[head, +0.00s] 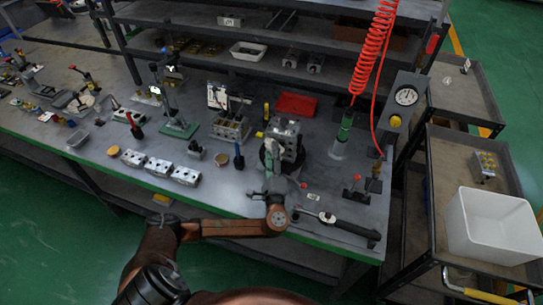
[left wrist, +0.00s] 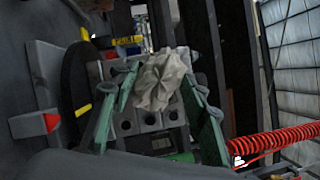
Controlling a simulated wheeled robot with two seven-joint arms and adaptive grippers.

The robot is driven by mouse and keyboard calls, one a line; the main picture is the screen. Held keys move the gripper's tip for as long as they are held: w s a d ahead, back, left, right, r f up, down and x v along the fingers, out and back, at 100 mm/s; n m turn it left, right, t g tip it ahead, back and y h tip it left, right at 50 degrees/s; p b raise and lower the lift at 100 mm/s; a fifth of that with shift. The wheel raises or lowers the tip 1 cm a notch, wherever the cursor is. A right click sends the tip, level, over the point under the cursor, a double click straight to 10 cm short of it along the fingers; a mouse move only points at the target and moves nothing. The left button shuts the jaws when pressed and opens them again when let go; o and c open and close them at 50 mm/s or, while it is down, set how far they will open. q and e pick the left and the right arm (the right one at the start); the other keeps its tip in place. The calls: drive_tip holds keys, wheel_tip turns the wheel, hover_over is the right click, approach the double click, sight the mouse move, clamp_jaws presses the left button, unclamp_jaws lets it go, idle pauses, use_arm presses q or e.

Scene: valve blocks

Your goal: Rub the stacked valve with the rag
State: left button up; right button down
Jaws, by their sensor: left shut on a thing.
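The stacked valve (head: 287,135) is a grey metal block standing in a dark round holder at the middle of the bench. My left gripper (head: 272,172) is right at its near side. In the left wrist view, the left gripper (left wrist: 158,84) has its green fingers shut on a crumpled pale grey rag (left wrist: 162,76). The rag lies over the face of the valve block (left wrist: 150,121), which shows a row of dark holes. I cannot tell whether the rag presses on it. The rag is hard to make out in the head view. My right gripper is not in view.
Three smaller valve blocks (head: 159,167) lie in a row at left. A torque wrench (head: 342,227) lies at the front right. A red tray (head: 297,104) is behind the valve, and a red coiled hose (head: 376,45) hangs at right. A white bin (head: 490,226) stands on the cart.

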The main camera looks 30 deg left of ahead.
sight(283, 150)
use_arm(q)
drive_tip(key=shift+w+a, duration=0.15)
drive_tip(key=shift+w, duration=0.45)
idle(0.7)
drive_tip(key=shift+w+d, duration=0.2)
drive_tip(key=shift+d, duration=0.7)
drive_tip(key=shift+w+d, duration=0.15)
drive_tip(key=shift+d, duration=0.7)
drive_tip(key=shift+w+d, duration=0.1)
drive_tip(key=shift+d, duration=0.1)
drive_tip(key=shift+w, duration=0.1)
drive_tip(key=shift+a, duration=0.1)
drive_tip(key=shift+s+a+r+p, duration=0.1)
drive_tip(key=shift+s+a+p, duration=0.15)
drive_tip(key=shift+a, duration=0.65)
drive_tip(key=shift+s+a+r+p, duration=0.15)
drive_tip(key=shift+a+p, duration=0.1)
drive_tip(key=shift+a, duration=0.65)
drive_tip(key=shift+a+f, duration=0.15)
